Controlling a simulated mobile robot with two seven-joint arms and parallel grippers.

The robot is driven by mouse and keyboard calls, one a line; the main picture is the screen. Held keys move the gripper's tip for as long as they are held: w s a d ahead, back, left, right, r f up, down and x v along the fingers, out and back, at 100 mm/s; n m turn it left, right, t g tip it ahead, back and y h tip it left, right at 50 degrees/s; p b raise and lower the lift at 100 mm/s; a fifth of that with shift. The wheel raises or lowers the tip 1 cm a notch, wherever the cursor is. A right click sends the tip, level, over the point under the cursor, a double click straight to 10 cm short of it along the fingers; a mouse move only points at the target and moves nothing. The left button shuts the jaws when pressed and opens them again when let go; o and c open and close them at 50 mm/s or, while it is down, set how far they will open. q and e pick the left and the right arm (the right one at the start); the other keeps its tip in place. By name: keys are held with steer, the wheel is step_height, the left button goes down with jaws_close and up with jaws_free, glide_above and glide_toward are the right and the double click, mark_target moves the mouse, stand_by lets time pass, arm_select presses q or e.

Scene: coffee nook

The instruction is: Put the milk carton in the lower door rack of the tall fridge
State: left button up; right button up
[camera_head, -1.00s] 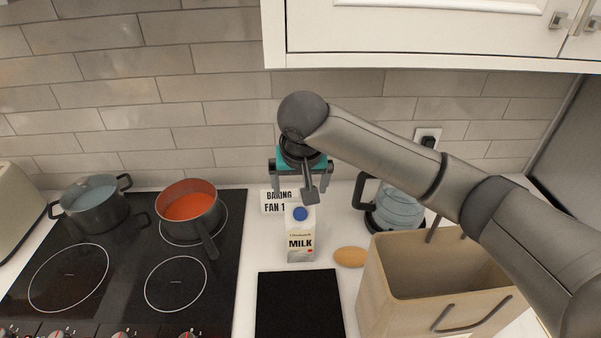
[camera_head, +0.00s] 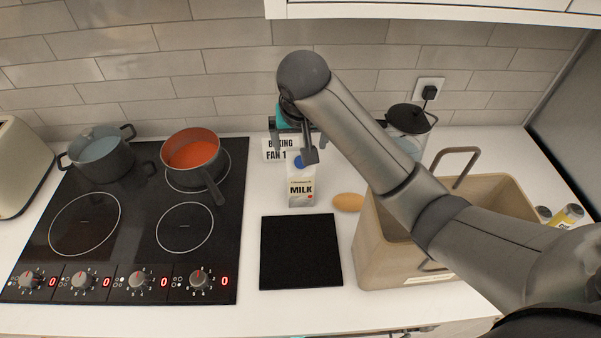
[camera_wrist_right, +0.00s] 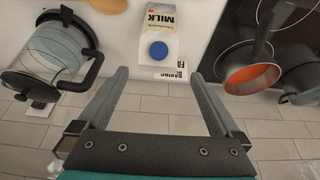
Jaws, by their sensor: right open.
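The milk carton (camera_head: 301,188), white with a blue cap, stands upright on the white counter in front of a small sign reading "BAKING FAN 1" (camera_head: 278,150). In the right wrist view the carton (camera_wrist_right: 163,22) appears beyond the fingertips, near the top middle. My right gripper (camera_head: 291,150) is open and empty, above and behind the carton; its spread fingers also show in the right wrist view (camera_wrist_right: 158,75). It looks apart from the carton. My left gripper is not in view. The tall fridge and its door rack are not recognisable in these views.
A tan bag (camera_head: 385,265) stands right of the carton, under my right arm. A brown oval object (camera_head: 348,202) and a black mat (camera_head: 300,252) lie near the carton. A cooktop with an orange-lined pan (camera_head: 192,152) is at left.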

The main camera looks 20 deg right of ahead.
mark_target(300, 164)
steer(key=b+x, duration=0.1)
steer(key=x, duration=1.4)
steer(key=shift+d, duration=0.15)
steer(key=shift+c, duration=0.4)
jaws_close()
stand_by(0.3)
